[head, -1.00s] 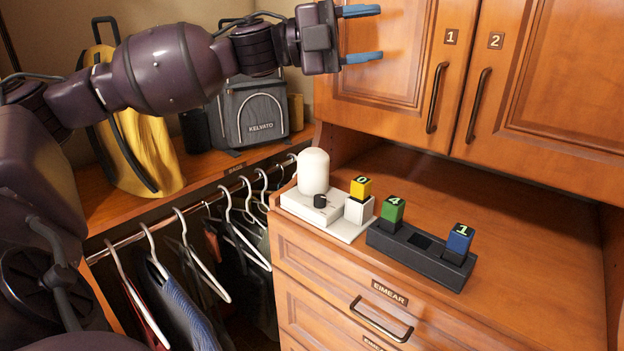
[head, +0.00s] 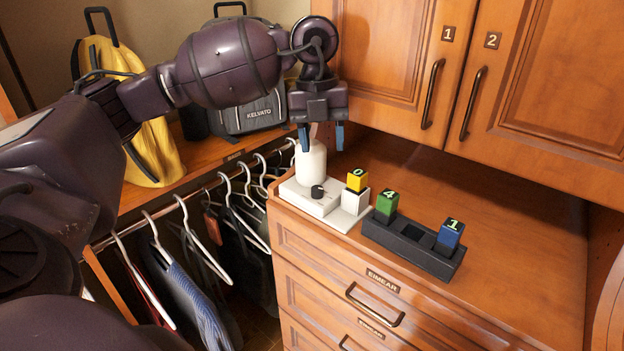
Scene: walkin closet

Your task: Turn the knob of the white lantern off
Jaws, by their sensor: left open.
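The white lantern (head: 311,165) stands upright on a white base (head: 323,205) at the left end of the dresser top. Its small black knob (head: 317,191) sits on the raised block in front of the white dome. My left gripper (head: 322,140) points down with its two blue fingers apart, open and empty. In the picture the fingers overlap the top of the dome; I cannot tell whether they touch it. The knob is in clear view just below and apart from the fingertips. My right gripper is not in view.
A yellow block (head: 357,179) sits in a white holder on the lantern's base. A black rack (head: 410,247) holds a green block (head: 387,203) and a blue block (head: 451,233). Cabinet doors (head: 400,70) rise behind. Hangers (head: 225,190) hang left. The dresser top (head: 490,200) is clear at right.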

